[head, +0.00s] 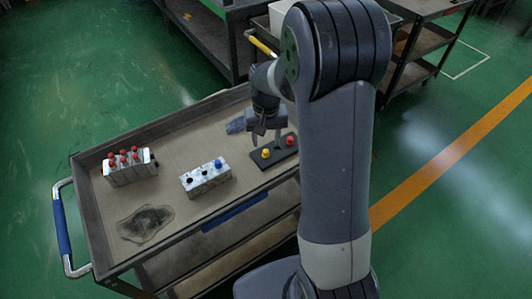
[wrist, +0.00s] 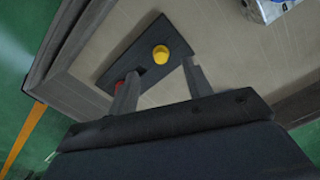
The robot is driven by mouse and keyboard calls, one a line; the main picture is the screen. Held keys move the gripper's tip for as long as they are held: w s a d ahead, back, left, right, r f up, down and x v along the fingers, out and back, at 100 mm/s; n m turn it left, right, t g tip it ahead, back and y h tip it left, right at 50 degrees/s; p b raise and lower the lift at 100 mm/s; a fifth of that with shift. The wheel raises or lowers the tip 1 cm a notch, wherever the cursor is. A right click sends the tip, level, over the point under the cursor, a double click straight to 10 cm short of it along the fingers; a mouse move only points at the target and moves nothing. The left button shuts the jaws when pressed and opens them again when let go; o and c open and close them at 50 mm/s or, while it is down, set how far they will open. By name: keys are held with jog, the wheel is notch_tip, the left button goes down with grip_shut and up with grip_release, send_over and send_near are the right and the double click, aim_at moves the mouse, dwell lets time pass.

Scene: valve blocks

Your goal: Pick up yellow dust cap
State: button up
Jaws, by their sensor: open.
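The yellow dust cap (wrist: 160,54) stands on a dark holder plate (wrist: 119,49) in the wrist view. It also shows on the cart in the head view (head: 265,154), at the near-left end of the plate (head: 281,153). My gripper (wrist: 162,69) is open and empty, its fingers spread on either side of the line to the cap, which shows just beyond the fingertips. In the head view my gripper (head: 265,137) hangs over the plate, close above the cap. A red part (wrist: 119,86) is partly hidden behind the left finger.
A pale valve block (head: 205,181) with a blue cap (head: 218,163) stands left of the plate. Another block (head: 130,172) with several red caps stands at the far left. A dark stain (head: 146,222) lies on the cart top. The cart has a raised rim (head: 88,222).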

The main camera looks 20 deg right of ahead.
aim_at(266, 151)
notch_tip(266, 151, down, 5)
jog(key=shift+a+f, duration=0.1)
jog(key=shift+f, duration=0.05)
jog(key=c, duration=1)
